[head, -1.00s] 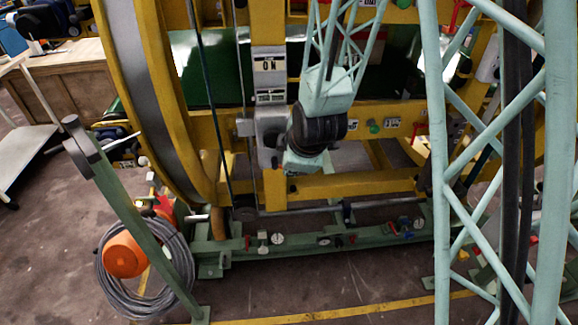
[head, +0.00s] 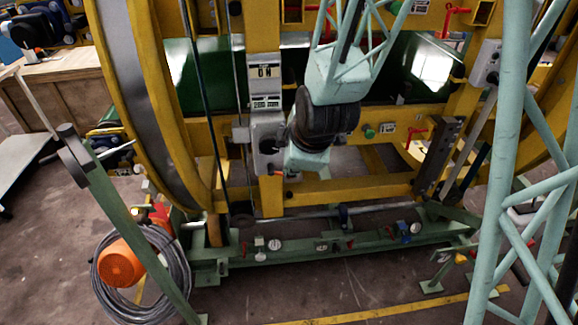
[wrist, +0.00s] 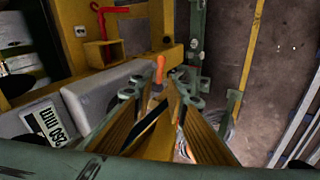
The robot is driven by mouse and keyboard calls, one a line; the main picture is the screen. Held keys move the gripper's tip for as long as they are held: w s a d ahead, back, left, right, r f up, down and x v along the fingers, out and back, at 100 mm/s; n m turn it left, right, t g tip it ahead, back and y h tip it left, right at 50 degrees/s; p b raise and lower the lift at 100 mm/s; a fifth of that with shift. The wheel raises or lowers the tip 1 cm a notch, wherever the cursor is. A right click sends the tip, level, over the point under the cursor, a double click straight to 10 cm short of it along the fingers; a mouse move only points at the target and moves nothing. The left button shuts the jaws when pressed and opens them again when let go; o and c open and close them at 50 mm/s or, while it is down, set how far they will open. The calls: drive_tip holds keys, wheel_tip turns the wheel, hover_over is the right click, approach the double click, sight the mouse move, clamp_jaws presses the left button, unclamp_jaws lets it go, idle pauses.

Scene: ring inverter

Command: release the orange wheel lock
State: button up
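In the wrist view my gripper (wrist: 158,88) has its two wood-coloured finger pads apart, with nothing seen between them but the yellow frame behind. A small orange handle (wrist: 160,68), which looks like the wheel lock, shows just beyond the fingertips, near the end of a grey box (wrist: 95,98) marked 250 mm. I cannot tell whether the fingers touch it. In the head view a small orange-red spot (head: 279,173) shows at the foot of the grey box on the yellow upright. My arm's dark wrist joint hangs beside that box and hides the gripper's fingers.
The large yellow ring (head: 150,125) stands left of the grey box. An orange drum (head: 120,264) and a grey cable coil (head: 178,270) lie at lower left. A red handle (wrist: 100,22) sticks out in the wrist view. A green rail (head: 300,255) runs along the floor.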

drive_tip(key=shift+v, duration=1.05)
drive_tip(key=s+d+r+m+g, duration=0.1)
drive_tip(key=s+d+r+m, duration=0.9)
drive_tip(key=s+r, duration=0.4)
drive_tip(key=s+d+r+m+h, duration=0.1)
drive_tip(key=s+d+r+m, duration=0.2)
drive_tip(key=s, duration=0.7)
drive_tip(key=s+d+r+m+g, duration=0.1)
drive_tip(key=s+d+r+m, duration=0.3)
drive_tip(key=s, duration=0.6)
drive_tip(key=shift+s+d+r+g+h, duration=0.3)
drive_tip(key=shift+s+d+r+h, duration=0.05)
drive_tip(key=shift+d+h, duration=0.05)
